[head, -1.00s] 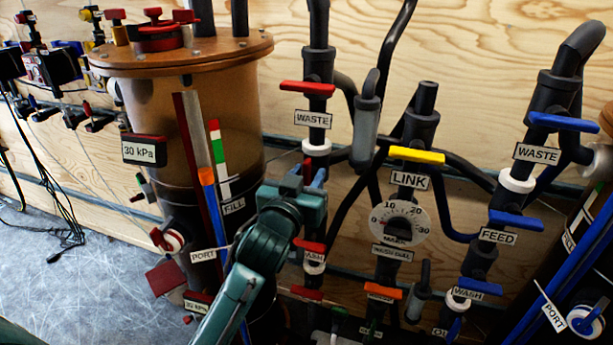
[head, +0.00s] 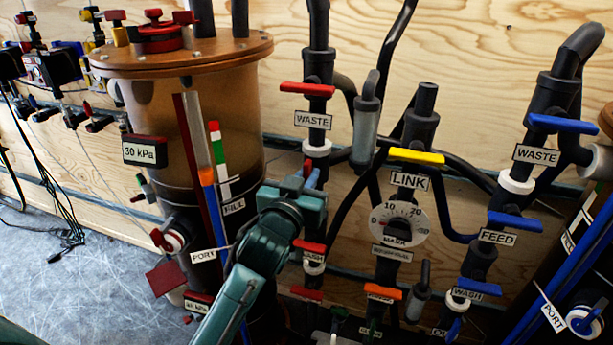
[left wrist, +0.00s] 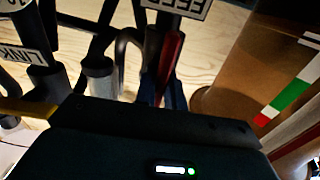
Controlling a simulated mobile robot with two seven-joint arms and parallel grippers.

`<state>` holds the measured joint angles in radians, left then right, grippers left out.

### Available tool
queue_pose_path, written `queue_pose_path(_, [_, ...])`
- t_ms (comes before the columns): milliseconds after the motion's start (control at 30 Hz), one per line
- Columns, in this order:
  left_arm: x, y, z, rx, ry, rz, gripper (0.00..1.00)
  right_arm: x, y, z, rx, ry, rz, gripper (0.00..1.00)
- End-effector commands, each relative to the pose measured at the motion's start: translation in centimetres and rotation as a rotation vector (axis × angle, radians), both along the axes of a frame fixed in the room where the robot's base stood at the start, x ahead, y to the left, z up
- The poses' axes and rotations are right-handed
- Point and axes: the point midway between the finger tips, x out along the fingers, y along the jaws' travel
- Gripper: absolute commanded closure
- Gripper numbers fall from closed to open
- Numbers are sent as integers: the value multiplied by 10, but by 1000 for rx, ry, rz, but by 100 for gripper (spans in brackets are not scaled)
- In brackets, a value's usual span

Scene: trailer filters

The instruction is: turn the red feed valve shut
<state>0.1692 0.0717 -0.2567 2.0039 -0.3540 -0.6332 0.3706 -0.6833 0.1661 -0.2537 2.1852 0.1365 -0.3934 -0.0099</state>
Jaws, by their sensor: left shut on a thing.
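The red feed valve handle (head: 307,169) is on the left dark pipe column, below the red WASTE valve (head: 307,89). My left gripper (head: 311,178) is shut on this handle, and its body hides most of the valve and its label in the head view. In the left wrist view the red handle (left wrist: 171,58) runs lengthwise between the blue fingers, beneath an upside-down FEED label (left wrist: 180,6). I cannot tell the handle's exact angle to the pipe. My right gripper is not in view.
The brown tank (head: 180,95) stands close to the left of my gripper. The yellow LINK valve (head: 417,156) and dial (head: 398,222) are to the right. Red WASH valve (head: 309,246) is just below. A blue FEED valve (head: 515,221) is on the far right column.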

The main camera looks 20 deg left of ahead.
Motion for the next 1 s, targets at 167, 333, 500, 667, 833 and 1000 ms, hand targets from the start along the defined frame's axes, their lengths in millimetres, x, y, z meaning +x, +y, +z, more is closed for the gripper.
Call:
queue_pose_path(167, [0,-1,2,88,-1,-1,100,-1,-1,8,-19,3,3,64])
queue_pose_path(333, [0,-2,3,222,-5,-1,100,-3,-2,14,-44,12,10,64])
queue_pose_path(500, [0,-3,3,384,-11,0,100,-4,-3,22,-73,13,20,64])
queue_pose_path(667, [0,-5,2,536,-17,-1,100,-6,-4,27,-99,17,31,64])
queue_pose_path(833, [0,-6,1,697,-23,-1,100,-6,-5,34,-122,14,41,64])
queue_pose_path(1000, [0,-7,-1,860,-29,-1,100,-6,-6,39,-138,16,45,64])
